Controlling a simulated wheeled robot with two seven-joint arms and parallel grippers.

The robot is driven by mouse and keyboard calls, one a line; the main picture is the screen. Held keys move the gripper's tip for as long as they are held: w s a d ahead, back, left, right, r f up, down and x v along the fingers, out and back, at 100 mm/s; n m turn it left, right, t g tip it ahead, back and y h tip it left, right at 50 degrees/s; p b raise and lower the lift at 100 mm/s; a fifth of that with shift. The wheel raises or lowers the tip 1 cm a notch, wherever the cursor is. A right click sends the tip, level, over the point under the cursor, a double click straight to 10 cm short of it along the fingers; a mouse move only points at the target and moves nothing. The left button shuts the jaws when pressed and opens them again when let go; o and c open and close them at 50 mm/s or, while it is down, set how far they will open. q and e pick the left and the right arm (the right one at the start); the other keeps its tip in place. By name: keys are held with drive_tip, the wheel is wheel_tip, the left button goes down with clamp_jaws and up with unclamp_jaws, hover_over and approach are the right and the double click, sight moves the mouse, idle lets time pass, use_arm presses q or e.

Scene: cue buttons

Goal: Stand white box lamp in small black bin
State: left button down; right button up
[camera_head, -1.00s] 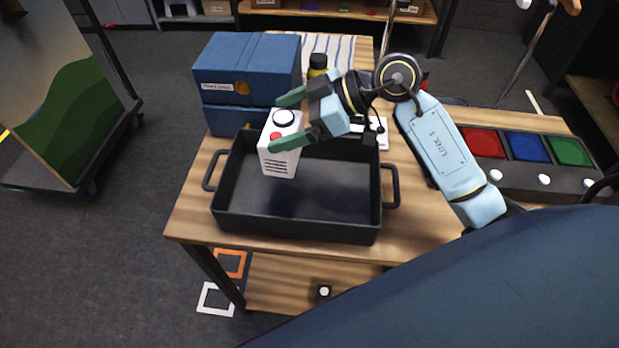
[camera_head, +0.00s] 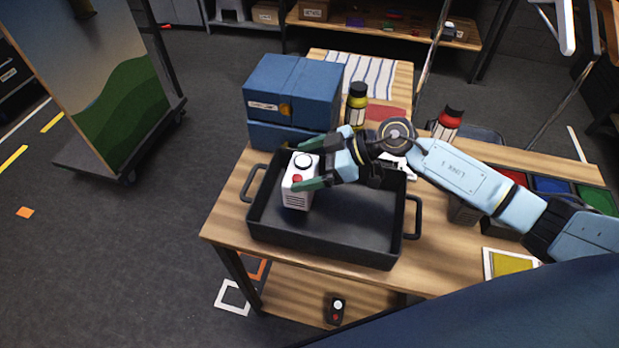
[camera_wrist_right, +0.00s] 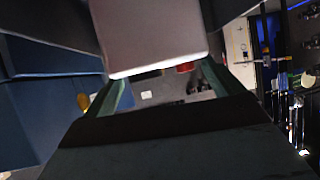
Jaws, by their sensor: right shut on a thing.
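The white box lamp (camera_head: 297,196) is upright, with a round black-rimmed top, a red button and dark slots on its front. My right gripper (camera_head: 308,173) is shut on it, one finger on each side. The lamp is inside the outline of the black bin (camera_head: 325,250), toward its left end; I cannot tell whether its base touches the bin floor. In the right wrist view the lamp (camera_wrist_right: 150,35) fills the top middle between the fingers. My left gripper is not in view.
Blue boxes (camera_head: 292,88) are stacked behind the bin. Coloured panels (camera_head: 552,186) lie at the right. A small black device (camera_head: 336,310) is on the lower shelf.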

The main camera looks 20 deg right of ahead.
sight(315, 174)
drive_tip(key=shift+f+b, duration=0.35)
drive_tip(key=shift+f, duration=1.4)
drive_tip(key=shift+f, duration=0.1)
drive_tip(key=o, duration=1.7)
drive_tip(key=shift+f, duration=0.1)
drive_tip(key=shift+o, duration=0.2)
drive_tip(key=v, duration=1.2)
drive_tip(key=shift+r, duration=0.2)
